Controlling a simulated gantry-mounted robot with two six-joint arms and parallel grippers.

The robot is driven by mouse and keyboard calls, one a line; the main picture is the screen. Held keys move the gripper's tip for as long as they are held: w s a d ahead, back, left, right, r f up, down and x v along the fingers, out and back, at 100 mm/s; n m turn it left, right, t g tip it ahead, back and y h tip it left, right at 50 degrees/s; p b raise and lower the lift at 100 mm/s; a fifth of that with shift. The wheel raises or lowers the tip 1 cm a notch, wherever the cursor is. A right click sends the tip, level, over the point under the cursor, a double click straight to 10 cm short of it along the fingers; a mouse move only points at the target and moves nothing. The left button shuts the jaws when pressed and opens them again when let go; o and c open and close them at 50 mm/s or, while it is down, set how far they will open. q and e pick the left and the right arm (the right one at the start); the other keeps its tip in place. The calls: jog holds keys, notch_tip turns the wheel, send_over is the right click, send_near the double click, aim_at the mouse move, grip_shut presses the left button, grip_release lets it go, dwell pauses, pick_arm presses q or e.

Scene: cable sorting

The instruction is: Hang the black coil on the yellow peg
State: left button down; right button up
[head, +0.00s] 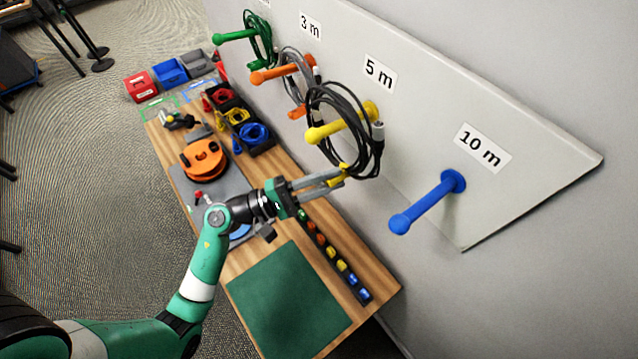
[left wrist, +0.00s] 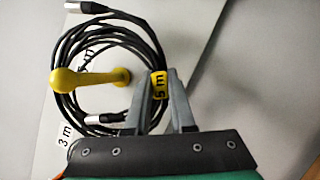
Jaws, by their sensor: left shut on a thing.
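The black coil (head: 371,162) is looped around the yellow peg (head: 326,131) under the 5 m label. In the left wrist view the yellow peg (left wrist: 95,78) passes through the loop of the black coil (left wrist: 64,52), with its knob on the near side. Metal connectors show on the coil. My left gripper (head: 338,179) is shut on the coil at its yellow 5 m tag (left wrist: 159,85), below the peg in the head view. In the left wrist view the gripper (left wrist: 162,98) is right of the peg. My right gripper is not in view.
The blue peg (head: 428,202) under 10 m is empty. An orange peg (head: 282,71) and a green peg (head: 234,36) beyond hold cables. The wooden table (head: 290,207) below carries an orange reel (head: 204,160), small bins and a green mat (head: 288,305).

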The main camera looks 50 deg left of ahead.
pick_arm(q)
jog(key=shift+w+d+f+b, duration=0.1)
jog(key=shift+w+f+b, duration=0.1)
jog(key=shift+w, duration=0.85)
jog(key=shift+w+f+b, duration=0.1)
jog(key=shift+w+b, duration=0.05)
jog(key=shift+w, duration=0.9)
jog(key=f+b, duration=0.3)
jog(key=shift+w+b, duration=0.2)
jog(key=shift+b, duration=0.1)
jog(key=c, duration=0.7)
grip_release()
jog(key=shift+f, duration=0.1)
jog(key=b, duration=0.2)
send_near(344, 172)
jog(key=f, duration=0.2)
jog(key=a+f, duration=0.1)
jog(key=f, duration=0.2)
jog(key=shift+a+f, duration=0.15)
jog(key=shift+a, duration=0.05)
